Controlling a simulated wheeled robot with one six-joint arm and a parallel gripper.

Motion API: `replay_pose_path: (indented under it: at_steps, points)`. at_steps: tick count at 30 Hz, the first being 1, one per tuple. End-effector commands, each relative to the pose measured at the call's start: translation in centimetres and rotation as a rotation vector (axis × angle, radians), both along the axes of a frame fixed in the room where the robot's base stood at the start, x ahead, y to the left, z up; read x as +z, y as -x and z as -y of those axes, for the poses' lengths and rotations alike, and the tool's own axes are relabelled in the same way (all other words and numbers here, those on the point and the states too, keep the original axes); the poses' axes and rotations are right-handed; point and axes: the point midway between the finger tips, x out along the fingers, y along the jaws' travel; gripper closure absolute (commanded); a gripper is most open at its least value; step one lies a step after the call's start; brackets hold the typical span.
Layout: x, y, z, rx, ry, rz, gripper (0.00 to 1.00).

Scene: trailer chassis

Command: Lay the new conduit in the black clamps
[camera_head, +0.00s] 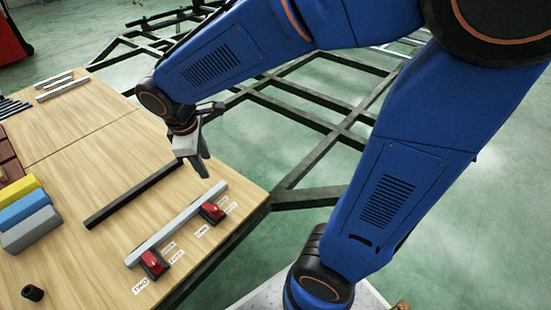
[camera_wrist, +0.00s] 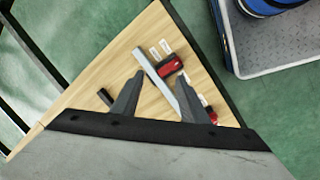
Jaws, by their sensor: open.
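A pale grey square bar (camera_head: 175,225) lies on the wooden table near its right edge. It runs along the left side of two black clamps with red tops, a near one (camera_head: 152,264) and a far one (camera_head: 212,211); I cannot tell whether it sits in them. A black bar (camera_head: 130,194) lies apart to its left, roughly parallel. My gripper (camera_head: 196,158) is open and empty, pointing down near the far ends of both bars. In the wrist view the grey bar (camera_wrist: 154,68) shows between and beyond my fingertips (camera_wrist: 160,78); fingers hide part of it.
Yellow (camera_head: 20,192), blue (camera_head: 24,212) and grey (camera_head: 31,231) blocks stand at the table's left. A small black cylinder (camera_head: 33,292) is at the near left, and grey bars (camera_head: 62,86) lie at the far end. The dark chassis frame (camera_head: 300,118) runs beyond the table.

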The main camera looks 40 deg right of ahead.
Motion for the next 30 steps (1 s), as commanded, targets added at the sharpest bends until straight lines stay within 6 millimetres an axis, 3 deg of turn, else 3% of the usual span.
replay_pose_path:
  at_steps: [6, 15, 24, 30]
  points:
    - [2.9, 3.6, 5.0, -0.263, -0.107, 0.087, 0.60]
    - [5.1, 9.2, 9.9, -0.611, -0.252, 0.204, 0.60]
    - [5.8, 14.2, 12.5, -0.899, -0.383, 0.309, 0.60]
    - [5.8, 15.6, 12.9, -0.976, -0.420, 0.336, 0.60]
